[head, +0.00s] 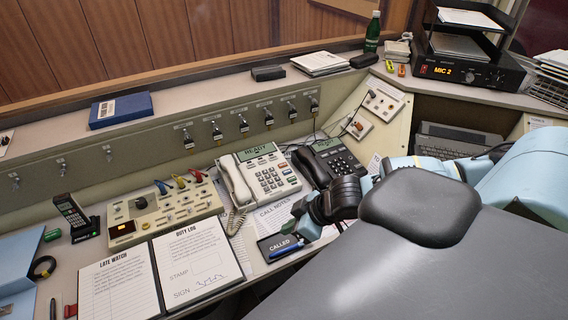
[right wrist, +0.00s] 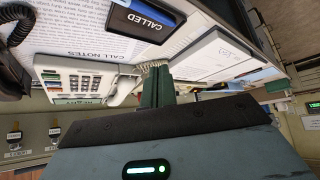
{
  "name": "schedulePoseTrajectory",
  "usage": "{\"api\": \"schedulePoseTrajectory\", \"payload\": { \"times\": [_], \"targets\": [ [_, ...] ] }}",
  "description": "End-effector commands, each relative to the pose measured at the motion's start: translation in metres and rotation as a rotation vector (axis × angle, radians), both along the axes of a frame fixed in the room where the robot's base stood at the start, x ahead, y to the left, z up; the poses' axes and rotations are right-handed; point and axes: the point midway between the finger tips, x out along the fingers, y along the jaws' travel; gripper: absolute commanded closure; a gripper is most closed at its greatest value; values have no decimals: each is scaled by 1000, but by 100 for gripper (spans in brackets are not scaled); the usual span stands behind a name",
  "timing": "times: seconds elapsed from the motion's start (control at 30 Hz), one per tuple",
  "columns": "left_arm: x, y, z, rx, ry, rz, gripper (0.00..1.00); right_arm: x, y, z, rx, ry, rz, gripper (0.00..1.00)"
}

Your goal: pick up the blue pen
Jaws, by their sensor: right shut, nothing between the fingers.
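In the right wrist view the holder (right wrist: 143,20) is at the top, upside down, with a small bit of blue at the upper frame edge that may be the pen. My right gripper (head: 298,222) is just above and behind the holder, apart from the pen. Its fingers (right wrist: 157,86) are together and empty in the right wrist view. My left gripper is not in view.
A beige phone (head: 268,180) and a dark phone (head: 335,160) stand behind the holder. The open duty log (head: 195,262) lies to the left, and a call notes sheet (head: 270,216) lies under the gripper. A switch console (head: 160,215) is farther left.

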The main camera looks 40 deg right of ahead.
Motion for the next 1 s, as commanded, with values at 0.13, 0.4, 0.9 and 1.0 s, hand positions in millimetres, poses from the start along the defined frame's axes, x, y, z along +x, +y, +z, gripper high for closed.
{"api": "schedulePoseTrajectory", "payload": {
  "times": [0.13, 0.4, 0.9, 1.0],
  "targets": [
    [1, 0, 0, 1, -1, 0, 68, -2, 0, 1, 1, 2, 0, 100],
    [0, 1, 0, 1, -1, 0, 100, -10, 31, -20, 56, -18, 31, 100],
    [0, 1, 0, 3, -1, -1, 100, -96, 137, -114, 225, -141, -112, 100],
    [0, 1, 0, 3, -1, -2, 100, -124, 138, -132, 201, -136, -188, 100]
  ]
}}
